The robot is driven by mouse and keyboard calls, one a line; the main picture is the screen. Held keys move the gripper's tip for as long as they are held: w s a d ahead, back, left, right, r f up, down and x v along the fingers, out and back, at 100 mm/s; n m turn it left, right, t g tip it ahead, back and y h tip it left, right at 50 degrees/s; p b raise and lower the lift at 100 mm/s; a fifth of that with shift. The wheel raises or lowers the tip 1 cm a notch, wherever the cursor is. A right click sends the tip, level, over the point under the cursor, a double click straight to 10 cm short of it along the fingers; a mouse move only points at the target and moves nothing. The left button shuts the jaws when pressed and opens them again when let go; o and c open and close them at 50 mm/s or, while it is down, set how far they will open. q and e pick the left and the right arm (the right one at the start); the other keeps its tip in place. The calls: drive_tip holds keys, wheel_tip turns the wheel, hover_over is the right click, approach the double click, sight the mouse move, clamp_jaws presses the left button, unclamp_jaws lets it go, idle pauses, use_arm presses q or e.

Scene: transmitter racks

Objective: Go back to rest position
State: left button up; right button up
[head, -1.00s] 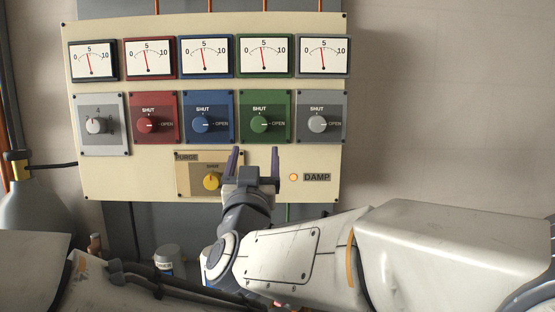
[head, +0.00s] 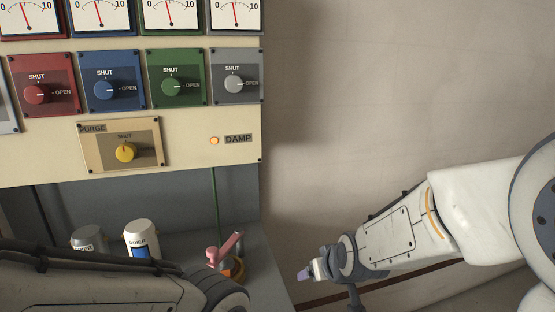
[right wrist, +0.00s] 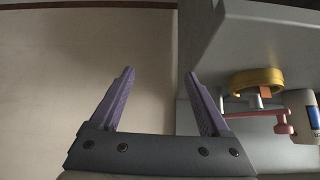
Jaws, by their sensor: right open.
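My right gripper (head: 305,273) is in the lower right of the head view, in front of the plain wall and right of the control panel (head: 200,170). In the right wrist view my right gripper (right wrist: 160,73) has its two purple fingers apart with nothing between them. It touches nothing that I can see. My left arm crosses the bottom left of the head view. Its gripper is out of the frame.
Under the panel a grey shelf holds a white canister (head: 141,238), a grey canister (head: 88,238) and a pink lever (head: 225,249). The lever (right wrist: 262,117) and a yellow ring (right wrist: 256,82) show at right in the right wrist view. Bare wall (head: 400,90) fills the right side.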

drive_tip(key=s+d+f+m+g+h, duration=0.25)
drive_tip(key=s+d+f+g, duration=0.35)
drive_tip(key=s+d, duration=0.55)
drive_tip(key=s+a+r+n+g+y+p, duration=0.1)
drive_tip(key=s+a+r+n+p, duration=0.6)
drive_tip(key=s+a+r+p, duration=0.4)
drive_tip(key=s+a+r, duration=0.3)
drive_tip(key=a+r, duration=0.1)
drive_tip(key=r, duration=0.1)
drive_tip(key=shift+s+a+r+g+y+p, duration=0.3)
drive_tip(key=shift+s+a+r+g+y, duration=0.05)
drive_tip(key=shift+a+r+g, duration=0.05)
